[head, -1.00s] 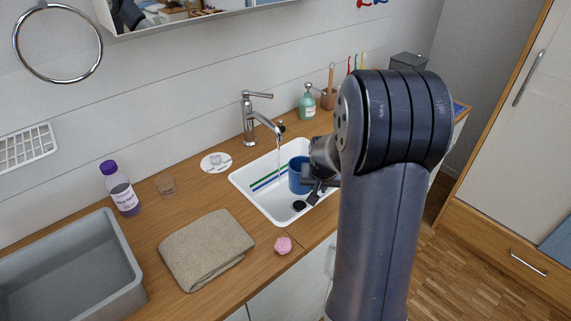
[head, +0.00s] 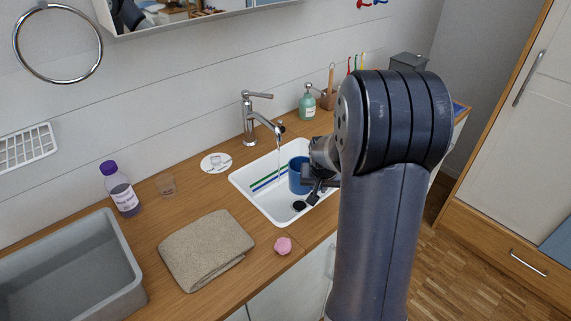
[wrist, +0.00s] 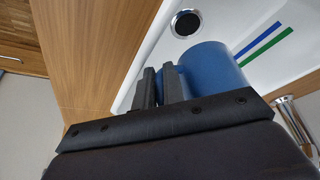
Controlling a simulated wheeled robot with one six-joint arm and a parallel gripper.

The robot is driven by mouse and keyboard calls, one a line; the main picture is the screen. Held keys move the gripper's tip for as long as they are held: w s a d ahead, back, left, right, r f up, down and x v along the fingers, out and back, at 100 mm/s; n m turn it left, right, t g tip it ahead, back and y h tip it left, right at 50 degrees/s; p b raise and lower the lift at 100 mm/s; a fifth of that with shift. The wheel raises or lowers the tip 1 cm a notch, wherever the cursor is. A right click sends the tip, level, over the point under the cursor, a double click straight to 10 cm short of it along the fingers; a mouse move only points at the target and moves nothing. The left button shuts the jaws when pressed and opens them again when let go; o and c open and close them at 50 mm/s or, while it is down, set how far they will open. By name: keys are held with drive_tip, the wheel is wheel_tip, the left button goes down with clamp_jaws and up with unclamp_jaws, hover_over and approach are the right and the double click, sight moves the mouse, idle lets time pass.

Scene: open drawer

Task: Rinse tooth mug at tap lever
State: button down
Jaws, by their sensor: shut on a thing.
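The blue tooth mug (head: 298,176) is over the right part of the white sink (head: 250,202), beside the water stream. My gripper (head: 318,182) is shut on the mug, at its right side.
A green soap bottle (head: 307,105) is behind. A grey bin (head: 75,275) is at far left.

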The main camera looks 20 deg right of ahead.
drive_tip(key=shift+s+d+r+p, duration=0.25)
drive_tip(key=shift+s+r+p, duration=0.4)
drive_tip(key=shift+r, duration=0.2)
drive_tip(key=shift+s+d+r+p, duration=0.2)
drive_tip(key=shift+s+r, duration=0.2)
drive_tip(key=shift+s, duration=0.2)
drive_tip(key=shift+s+d+r+p, duration=0.15)
drive_tip(key=shift+s+r+p, duration=0.1)
drive_tip(key=shift+s+r, duration=0.3)
drive_tip(key=shift+s+d+r+p, duration=0.2)
drive_tip(key=shift+s+r, duration=0.1)
drive_tip(key=shift+s, duration=0.35)
